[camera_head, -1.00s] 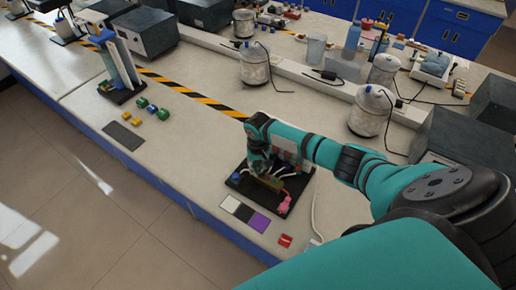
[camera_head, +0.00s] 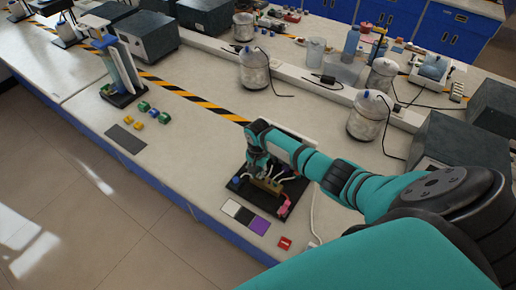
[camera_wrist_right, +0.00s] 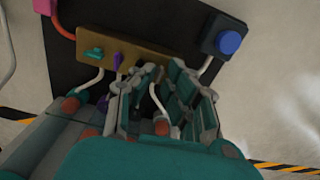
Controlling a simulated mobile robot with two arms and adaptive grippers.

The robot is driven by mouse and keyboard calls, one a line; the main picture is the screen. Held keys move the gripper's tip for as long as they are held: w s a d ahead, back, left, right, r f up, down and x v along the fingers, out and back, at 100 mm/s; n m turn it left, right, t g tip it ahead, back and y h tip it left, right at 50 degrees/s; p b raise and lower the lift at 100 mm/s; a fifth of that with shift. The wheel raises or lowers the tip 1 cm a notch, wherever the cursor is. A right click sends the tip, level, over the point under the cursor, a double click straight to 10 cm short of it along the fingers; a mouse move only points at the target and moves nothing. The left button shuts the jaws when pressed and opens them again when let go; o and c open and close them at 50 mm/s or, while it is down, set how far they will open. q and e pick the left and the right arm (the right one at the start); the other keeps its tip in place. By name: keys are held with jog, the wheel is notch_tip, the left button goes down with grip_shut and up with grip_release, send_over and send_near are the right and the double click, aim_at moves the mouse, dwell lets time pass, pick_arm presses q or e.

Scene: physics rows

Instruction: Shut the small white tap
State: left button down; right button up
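A brass block (camera_wrist_right: 110,52) with small taps is mounted on a black board (camera_head: 283,213). It also shows in the head view (camera_head: 266,186). In the right wrist view a teal tap (camera_wrist_right: 93,54) and a purple tap (camera_wrist_right: 118,62) stand on the block. I cannot make out the small white tap; my fingers cover that end of the block. My right gripper (camera_wrist_right: 165,72) is at the block's end nearer the blue button, fingers apart, with a white tube showing between them. It also shows in the head view (camera_head: 256,164). My left gripper is not in view.
A blue button (camera_wrist_right: 229,42) sits on the board's corner, close to my right fingers. A pink piece (camera_head: 284,206) is at the other end. White, black and purple squares (camera_head: 259,225) and a red item (camera_head: 285,243) lie in front.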

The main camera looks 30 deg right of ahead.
jog(key=shift+r, duration=3.5)
